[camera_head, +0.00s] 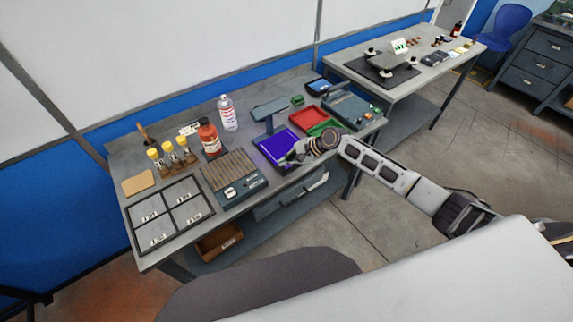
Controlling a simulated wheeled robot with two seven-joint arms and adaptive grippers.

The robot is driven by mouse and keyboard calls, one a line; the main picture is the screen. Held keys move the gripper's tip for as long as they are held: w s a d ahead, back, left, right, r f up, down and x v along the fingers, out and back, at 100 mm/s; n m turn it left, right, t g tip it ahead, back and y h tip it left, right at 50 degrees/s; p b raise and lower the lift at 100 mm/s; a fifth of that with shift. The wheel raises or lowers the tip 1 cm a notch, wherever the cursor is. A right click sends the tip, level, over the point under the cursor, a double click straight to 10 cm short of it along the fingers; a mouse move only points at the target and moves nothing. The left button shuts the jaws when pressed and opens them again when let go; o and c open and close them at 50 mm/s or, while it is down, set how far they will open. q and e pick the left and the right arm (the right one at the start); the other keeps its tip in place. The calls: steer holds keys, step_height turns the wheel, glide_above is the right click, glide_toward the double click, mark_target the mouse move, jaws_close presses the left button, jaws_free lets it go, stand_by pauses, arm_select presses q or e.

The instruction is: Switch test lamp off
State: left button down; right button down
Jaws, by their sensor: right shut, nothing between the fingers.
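The test lamp (270,109) appears to be the dark grey stand with an overhanging head near the middle of the bench. The pad (268,153) under its head glows blue-violet, so the lamp looks lit. My right arm reaches in from the right, and my right gripper (291,159) is at the right edge of the glowing pad. It is shut and empty. It is small in the view, and I cannot tell whether it touches the lamp's base. I cannot make out a switch. My left gripper is not in view.
Red (307,118) and green (323,128) trays lie right of the lamp, close to my wrist. A blue-grey device (350,106) stands behind them. A slatted unit (233,174), orange bottle (208,137), clear bottle (228,113) and compartment tray (171,213) stand to the left.

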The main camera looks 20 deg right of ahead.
steer(key=shift+f, duration=0.2)
stand_by(0.3)
steer(key=shift+r, duration=0.1)
steer(key=shift+r+p, duration=0.65)
steer(key=shift+p, duration=0.4)
steer(key=shift+r+p, duration=1.95)
steer(key=shift+p, duration=0.2)
steer(key=shift+r, duration=1.05)
